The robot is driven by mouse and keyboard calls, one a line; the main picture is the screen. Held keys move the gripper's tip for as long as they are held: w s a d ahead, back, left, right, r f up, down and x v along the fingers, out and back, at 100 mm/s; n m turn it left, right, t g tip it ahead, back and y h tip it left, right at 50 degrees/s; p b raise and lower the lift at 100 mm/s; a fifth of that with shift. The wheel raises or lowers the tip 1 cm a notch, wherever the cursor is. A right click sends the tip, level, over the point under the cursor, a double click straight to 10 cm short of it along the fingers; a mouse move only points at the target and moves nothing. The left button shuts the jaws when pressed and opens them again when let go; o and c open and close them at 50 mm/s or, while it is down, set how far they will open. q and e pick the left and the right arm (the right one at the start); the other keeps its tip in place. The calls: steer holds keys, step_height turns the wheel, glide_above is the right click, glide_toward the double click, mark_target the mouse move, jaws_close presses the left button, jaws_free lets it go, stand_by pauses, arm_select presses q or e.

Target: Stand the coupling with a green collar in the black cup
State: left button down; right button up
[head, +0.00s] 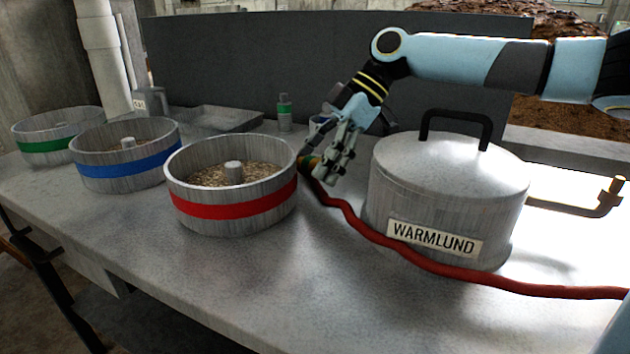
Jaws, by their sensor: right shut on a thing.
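My right gripper (325,172) reaches down from the right, between the red-banded drum and the lidded pot. It is shut at the end of a red hose (380,236), on what looks like its coupling (306,161). A grey bottle-like piece with a green band (284,112) stands upright behind, left of the gripper. I cannot make out the black cup clearly; a small dark shape (389,126) shows partly behind the gripper. My left gripper is not in view.
Three round grain drums stand at left, banded red (236,207), blue (128,170) and green (46,146). A lidded pot labelled WARMLUND (445,195) stands close right of the gripper. A shallow grey tray (215,120) lies behind. The front bench is clear.

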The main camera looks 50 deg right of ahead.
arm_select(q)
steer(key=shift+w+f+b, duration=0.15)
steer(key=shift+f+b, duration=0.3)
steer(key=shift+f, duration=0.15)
arm_select(e)
steer(key=shift+s+f, duration=0.15)
steer(key=shift+f, duration=1.6)
steer(key=shift+f, duration=0.2)
steer(key=o, duration=1.3)
steer(key=shift+d, duration=0.15)
steer(key=shift+r, duration=0.3)
steer(key=p+v, duration=0.4)
steer(key=v, duration=0.2)
steer(key=shift+s+d+r, duration=0.1)
steer(key=shift+r, duration=0.3)
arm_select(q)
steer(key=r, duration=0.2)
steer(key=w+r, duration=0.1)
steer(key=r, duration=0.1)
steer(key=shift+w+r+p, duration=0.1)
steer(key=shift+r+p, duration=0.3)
arm_select(e)
steer(key=shift+s+d+r, duration=0.1)
steer(key=shift+d, duration=0.1)
